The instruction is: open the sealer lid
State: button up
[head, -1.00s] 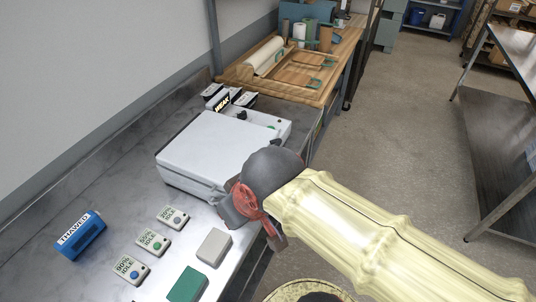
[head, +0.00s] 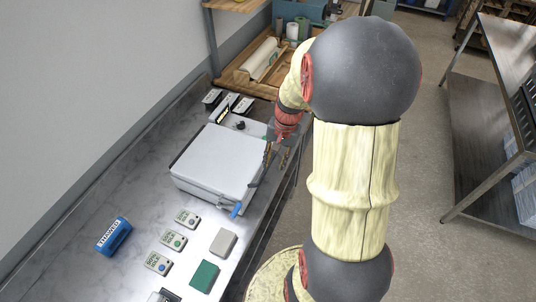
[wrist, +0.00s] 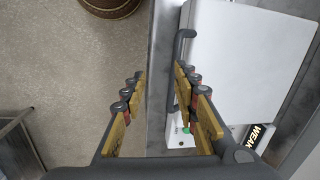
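The sealer (head: 212,165) is a white box on the steel counter, and its flat lid (wrist: 250,60) looks closed. A dark grey bar handle (wrist: 178,38) runs along the lid's edge in the wrist view. My gripper (wrist: 160,72) is open, its two fingers apart and pointing toward the sealer's edge. The handle lies close beside the right finger, partly hidden by it; I cannot tell whether they touch. In the head view my gripper (head: 264,163) is at the sealer's right side, partly hidden by my arm.
A small blue piece (head: 237,211) shows at the sealer's near right corner. A wooden table (head: 228,75) stands behind.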

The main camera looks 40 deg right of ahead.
jog(key=shift+m+t+h, duration=0.3)
jog(key=shift+m+t, duration=0.1)
jog(key=shift+m, duration=0.3)
jog(key=shift+w+d+f+b, duration=0.15)
jog(key=shift+w+f, duration=0.6)
jog(key=shift+f, duration=0.45)
jog(key=shift+w+d+f+b, duration=0.15)
jog(key=shift+w+f, duration=0.55)
jog(key=shift+f, duration=0.45)
jog(key=shift+w+d+f, duration=0.15)
jog(key=shift+w+f, duration=0.6)
jog(key=shift+f, duration=0.45)
jog(key=shift+c, duration=0.3)
grip_shut()
